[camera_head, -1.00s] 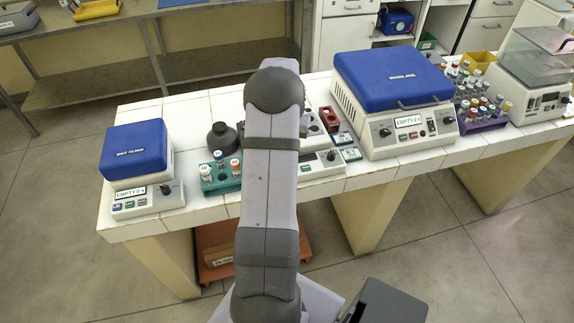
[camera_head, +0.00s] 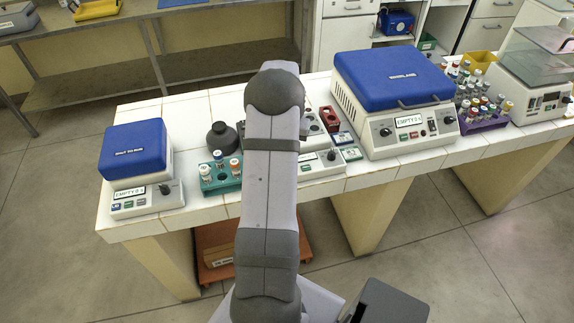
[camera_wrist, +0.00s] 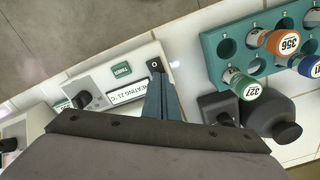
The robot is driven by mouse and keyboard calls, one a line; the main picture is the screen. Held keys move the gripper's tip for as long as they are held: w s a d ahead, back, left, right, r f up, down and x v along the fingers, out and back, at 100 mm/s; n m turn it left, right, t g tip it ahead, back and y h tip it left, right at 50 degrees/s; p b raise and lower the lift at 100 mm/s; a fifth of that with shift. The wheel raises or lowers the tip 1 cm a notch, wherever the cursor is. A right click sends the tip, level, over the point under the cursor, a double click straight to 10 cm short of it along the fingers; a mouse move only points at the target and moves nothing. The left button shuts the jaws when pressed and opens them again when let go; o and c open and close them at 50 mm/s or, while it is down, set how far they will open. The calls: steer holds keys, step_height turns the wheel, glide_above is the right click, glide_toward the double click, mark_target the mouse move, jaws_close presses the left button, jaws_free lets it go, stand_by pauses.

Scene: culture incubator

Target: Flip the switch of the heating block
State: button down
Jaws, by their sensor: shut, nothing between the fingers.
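The heating block's white front panel (camera_wrist: 138,71) shows in the wrist view, with a display reading HEATING 21 °C (camera_wrist: 127,95), a green button (camera_wrist: 121,70) and a black knob (camera_wrist: 82,99). A small black switch (camera_wrist: 155,65) sits at the panel's right end. My gripper (camera_wrist: 158,78) is shut and empty. Its fingertips are right at the switch, and I cannot tell whether they touch it. In the head view the heating block (camera_head: 322,167) is partly hidden behind my arm, and the gripper is out of sight.
A teal rack with capped tubes (camera_wrist: 222,80) and a dark round-bodied bottle (camera_wrist: 270,115) lie close to the gripper's right. In the head view, blue-lidded devices stand left (camera_head: 134,150) and right (camera_head: 392,78) on the white tiled bench (camera_head: 200,115).

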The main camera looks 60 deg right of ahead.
steer(key=shift+a+f, duration=0.1)
steer(key=shift+f, duration=0.05)
step_height(320, 180, up, 7)
steer(key=p, duration=0.5)
stand_by(0.5)
stand_by(0.4)
